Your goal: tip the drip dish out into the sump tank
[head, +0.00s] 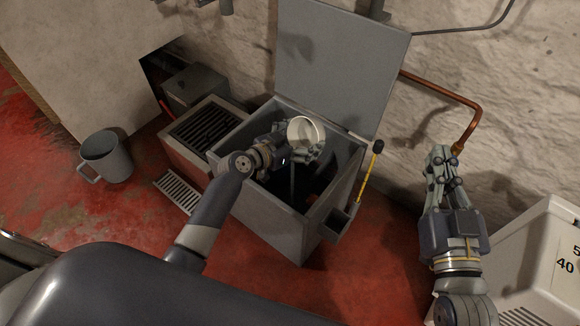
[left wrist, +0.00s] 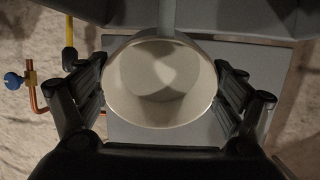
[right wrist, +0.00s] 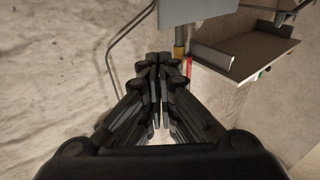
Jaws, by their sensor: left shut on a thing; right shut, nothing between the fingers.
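The drip dish (head: 304,131) is a round, pale dish held above the open top of the sump tank (head: 268,222). My left gripper (head: 296,148) is shut on it. In the left wrist view the dish (left wrist: 160,115) sits between the fingers, its pale inside facing the camera; I see no liquid in it. In the head view it is tilted, its opening partly towards the camera. The tank is a grey box with its lid (head: 340,62) raised and a dark inside. My right gripper (head: 441,154) is shut and empty, right of the tank, near the wall.
A yellow dipstick with a black knob (head: 378,147) stands at the tank's right side. A grilled box (head: 205,128) adjoins its left. A grey mug-shaped bucket (head: 106,157) stands on the red floor. A copper pipe (head: 445,92) runs along the wall. A white case (head: 535,265) is at right.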

